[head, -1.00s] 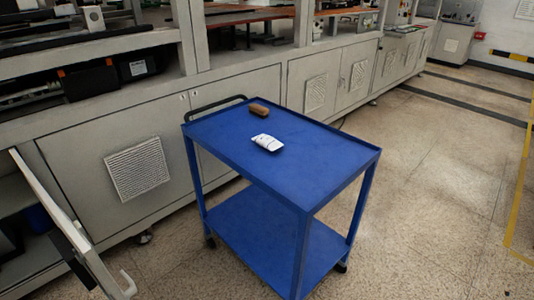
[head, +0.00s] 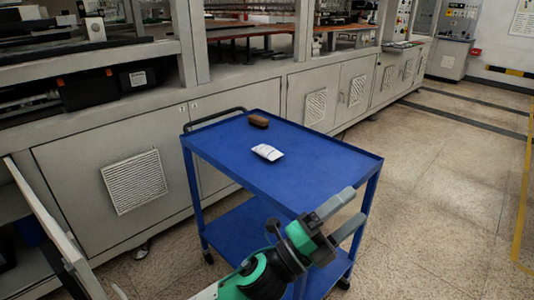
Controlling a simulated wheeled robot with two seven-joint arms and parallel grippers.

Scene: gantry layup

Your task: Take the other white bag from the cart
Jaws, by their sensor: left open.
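One white bag (head: 267,152) lies flat on the top shelf of the blue cart (head: 315,160), left of the shelf's middle. My left gripper (head: 349,214) is open and empty in front of the cart's near right edge. It is apart from the bag, which lies further back and to the left. The gripper hides part of the cart's near side and lower shelf. My right gripper is not in view.
A brown block (head: 259,121) lies behind the bag on the same shelf. A grey machine cabinet (head: 90,165) runs behind the cart. An open cabinet door (head: 60,235) stands at the left. The floor (head: 440,190) to the right is clear.

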